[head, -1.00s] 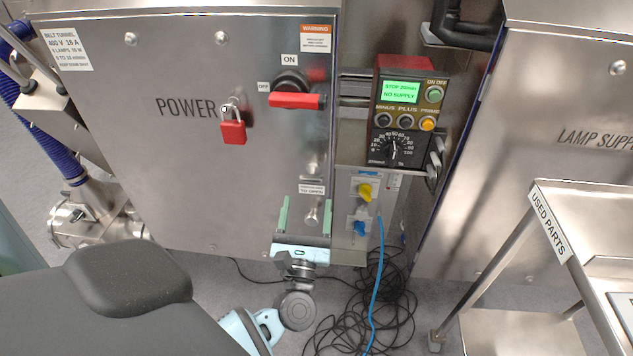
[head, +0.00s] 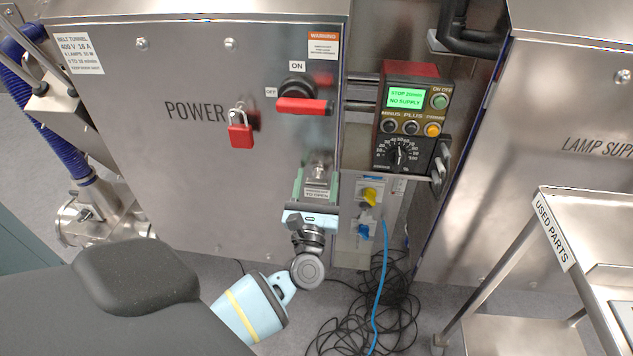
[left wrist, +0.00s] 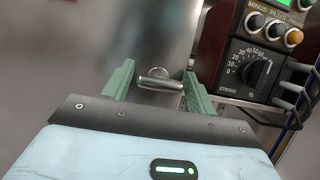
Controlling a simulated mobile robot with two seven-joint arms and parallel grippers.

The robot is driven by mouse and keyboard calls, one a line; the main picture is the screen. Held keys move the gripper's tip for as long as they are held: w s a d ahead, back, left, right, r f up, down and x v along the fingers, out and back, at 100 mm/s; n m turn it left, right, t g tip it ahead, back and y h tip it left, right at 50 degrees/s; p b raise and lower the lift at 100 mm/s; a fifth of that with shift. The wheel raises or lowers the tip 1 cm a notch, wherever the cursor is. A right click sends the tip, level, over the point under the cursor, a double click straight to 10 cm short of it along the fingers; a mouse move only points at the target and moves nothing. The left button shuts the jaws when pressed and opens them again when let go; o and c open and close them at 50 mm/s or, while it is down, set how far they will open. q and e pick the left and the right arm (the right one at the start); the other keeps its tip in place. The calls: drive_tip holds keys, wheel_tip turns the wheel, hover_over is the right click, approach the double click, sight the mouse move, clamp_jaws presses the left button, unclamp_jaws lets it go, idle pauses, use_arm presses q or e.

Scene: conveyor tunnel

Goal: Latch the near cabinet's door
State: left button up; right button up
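The near cabinet's door (head: 195,165) is the steel front panel marked POWER in the head view; it looks flush, though its gap is hard to judge. A small metal latch handle (head: 318,172) is at its right edge, above a label ending "TO OPEN" (head: 316,193). My left gripper (head: 316,174) is in front of it, its green fingers on either side. In the left wrist view the handle (left wrist: 160,82) is a short crosswise bar between the open fingers (left wrist: 157,80), with gaps visible. My right gripper is not in view.
A red padlock (head: 241,135) and a red rotary switch (head: 303,106) are on the door above. A control box (head: 410,115) and sockets (head: 366,205) with a blue cable are close on the right. Black cables lie on the floor. A steel trolley (head: 552,232) stands at the right.

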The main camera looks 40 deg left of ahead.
use_arm(q)
drive_tip(key=c, duration=0.7)
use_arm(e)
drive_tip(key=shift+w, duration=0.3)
